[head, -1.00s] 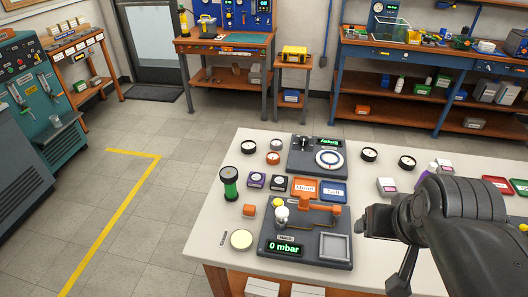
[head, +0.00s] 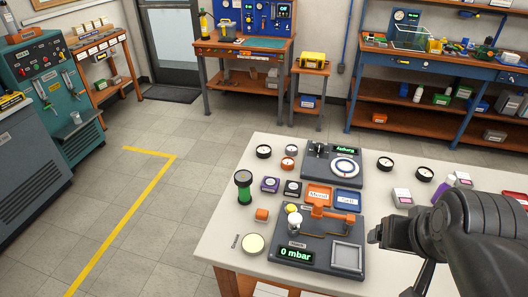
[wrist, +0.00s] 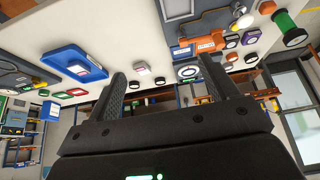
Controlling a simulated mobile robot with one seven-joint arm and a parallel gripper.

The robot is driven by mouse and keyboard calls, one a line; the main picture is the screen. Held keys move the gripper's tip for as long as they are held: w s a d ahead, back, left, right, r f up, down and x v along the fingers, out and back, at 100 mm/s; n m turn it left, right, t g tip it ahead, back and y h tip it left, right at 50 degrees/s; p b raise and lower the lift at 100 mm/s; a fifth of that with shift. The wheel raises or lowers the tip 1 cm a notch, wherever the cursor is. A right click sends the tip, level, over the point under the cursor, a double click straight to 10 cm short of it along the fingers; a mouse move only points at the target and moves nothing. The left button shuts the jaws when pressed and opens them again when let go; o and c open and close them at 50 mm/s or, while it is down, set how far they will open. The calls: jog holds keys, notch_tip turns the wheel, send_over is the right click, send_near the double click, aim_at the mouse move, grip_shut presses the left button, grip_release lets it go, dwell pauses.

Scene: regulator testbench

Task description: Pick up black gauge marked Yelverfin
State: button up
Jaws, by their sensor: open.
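Several black gauges stand on the white bench, and I cannot read the name Yelverfin on any. Round black-rimmed ones are at the bench's far left (head: 264,151) and right of the dial unit (head: 385,163), with another beside it (head: 425,173). In the head view my gripper (head: 378,237) is over the right part of the bench, apart from these gauges.
The test unit reading 0 mbar (head: 297,255), with an orange clamp, stands at the bench's front. A dial unit (head: 332,165) is behind it. White boxes (head: 402,196) stand right.

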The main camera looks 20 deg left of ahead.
jog(key=w+a+r+n, duration=0.1)
jog(key=w+a+r, duration=0.15)
jog(key=w, duration=0.45)
jog(key=n+g+y, duration=0.2)
jog(key=n+y, duration=0.1)
jog(key=n, duration=0.3)
send_over(264, 149)
jog(key=s+d, duration=0.1)
jog(key=s, duration=0.1)
jog(key=f, duration=1.9)
jog(key=shift+d+f, duration=0.2)
jog(key=shift+f, duration=0.15)
jog(key=shift+x, duration=3)
jog(key=shift+s+d, duration=0.1)
jog(key=shift+d, duration=0.05)
